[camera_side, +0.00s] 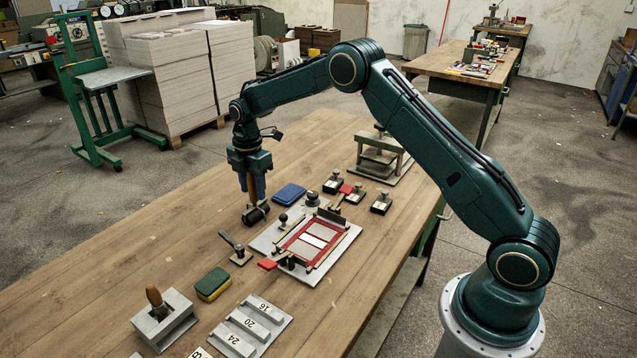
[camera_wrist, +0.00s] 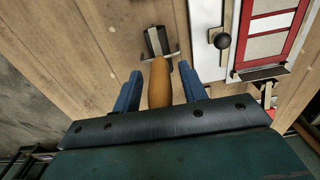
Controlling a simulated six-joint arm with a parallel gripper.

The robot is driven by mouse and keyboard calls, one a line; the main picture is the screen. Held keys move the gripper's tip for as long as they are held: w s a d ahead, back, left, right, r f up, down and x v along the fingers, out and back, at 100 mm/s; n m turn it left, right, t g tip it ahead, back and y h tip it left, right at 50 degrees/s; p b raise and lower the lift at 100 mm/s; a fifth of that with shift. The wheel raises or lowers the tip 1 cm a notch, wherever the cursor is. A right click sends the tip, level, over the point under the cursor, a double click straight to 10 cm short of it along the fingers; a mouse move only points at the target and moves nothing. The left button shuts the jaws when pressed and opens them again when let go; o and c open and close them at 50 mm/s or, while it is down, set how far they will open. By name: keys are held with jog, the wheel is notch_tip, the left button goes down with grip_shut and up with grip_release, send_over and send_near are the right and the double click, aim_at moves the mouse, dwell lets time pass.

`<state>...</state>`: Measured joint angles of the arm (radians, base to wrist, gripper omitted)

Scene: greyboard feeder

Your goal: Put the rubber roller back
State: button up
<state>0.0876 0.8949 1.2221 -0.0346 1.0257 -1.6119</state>
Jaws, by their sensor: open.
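The rubber roller has a black roller head (camera_side: 256,213) and an orange-brown wooden handle. In the side view it is at the wooden table's far-left part, just left of the grey plate. My gripper (camera_side: 252,188) is directly above it, pointing down, with its blue fingers beside the upright handle. In the wrist view the handle (camera_wrist: 160,82) stands between the two open fingers (camera_wrist: 160,72), with a gap on each side. The roller head (camera_wrist: 156,42) shows beyond it. I cannot tell whether the roller touches the table.
A grey plate (camera_side: 342,247) with a red-framed board and black knobs lies to the right. A blue pad (camera_side: 289,194) and small black blocks lie behind it. A grey block with a wooden-handled tool (camera_side: 166,320), a sponge (camera_side: 213,284) and a numbered rack (camera_side: 273,312) are in front.

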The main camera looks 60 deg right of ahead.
notch_tip(320, 180, up, 11)
jog(key=shift+d+r, duration=0.1)
jog(key=shift+r, duration=0.25)
dwell(0.7)
jog(key=shift+s+r, duration=0.15)
jog(key=shift+r, duration=0.1)
jog(key=s+a+r+m+t, duration=0.15)
jog(key=s+r+m, duration=0.25)
jog(key=s+r, duration=0.4)
jog(key=s+a+r+m+t, duration=0.15)
jog(key=s+r+m, duration=0.4)
jog(key=s, duration=0.55)
jog(key=s+a+f+m+t, duration=0.1)
jog(key=s+m, duration=0.3)
jog(key=s, duration=0.6)
jog(key=s+f+m+t, duration=0.1)
jog(key=s+f+m, duration=0.2)
jog(key=s, duration=0.8)
jog(key=shift+s+a+m+t, duration=0.2)
jog(key=shift+a+m+t, duration=0.15)
jog(key=shift+m, duration=0.3)
